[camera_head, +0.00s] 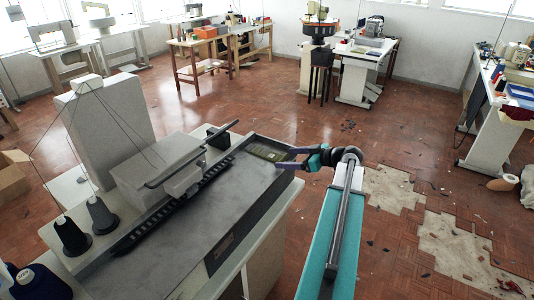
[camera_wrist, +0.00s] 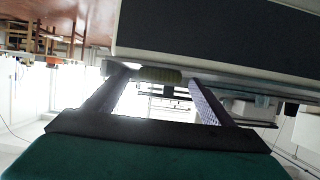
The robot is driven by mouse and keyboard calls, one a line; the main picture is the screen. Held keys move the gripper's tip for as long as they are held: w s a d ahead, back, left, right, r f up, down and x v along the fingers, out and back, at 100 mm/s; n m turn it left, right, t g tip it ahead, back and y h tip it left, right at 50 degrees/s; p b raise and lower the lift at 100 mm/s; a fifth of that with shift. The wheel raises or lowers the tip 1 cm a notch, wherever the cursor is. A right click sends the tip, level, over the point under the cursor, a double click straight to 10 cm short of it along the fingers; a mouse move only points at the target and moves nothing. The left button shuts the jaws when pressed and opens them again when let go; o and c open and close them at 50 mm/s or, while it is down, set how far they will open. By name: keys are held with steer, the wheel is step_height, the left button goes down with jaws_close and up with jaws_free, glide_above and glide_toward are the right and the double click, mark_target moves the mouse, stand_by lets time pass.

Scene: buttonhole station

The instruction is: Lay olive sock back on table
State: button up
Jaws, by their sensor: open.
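The olive sock (camera_head: 266,153) lies flat on the far end of the dark grey machine table (camera_head: 215,205) in the head view. In the wrist view the sock (camera_wrist: 160,75) shows as a small olive strip between the fingertips, beside the edge of a dark slab. My gripper (camera_head: 281,159) reaches in from the right at the table's far right corner, close to the sock. Its two fingers stand wide apart in the wrist view (camera_wrist: 157,82). I cannot tell whether they touch the sock.
The sewing machine head (camera_head: 165,165) and a long dark rail stand left of the sock. Dark thread cones (camera_head: 102,214) stand at the near left. Other work tables (camera_head: 215,50) are far behind. The floor to the right is open, with broken patches (camera_head: 455,250).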

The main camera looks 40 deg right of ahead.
steer(key=shift+w, duration=0.1)
steer(key=shift+c, duration=0.3)
steer(key=c, duration=1.2)
steer(key=shift+r, duration=0.15)
steer(key=shift+r+b, duration=1.2)
steer(key=shift+r, duration=3.65)
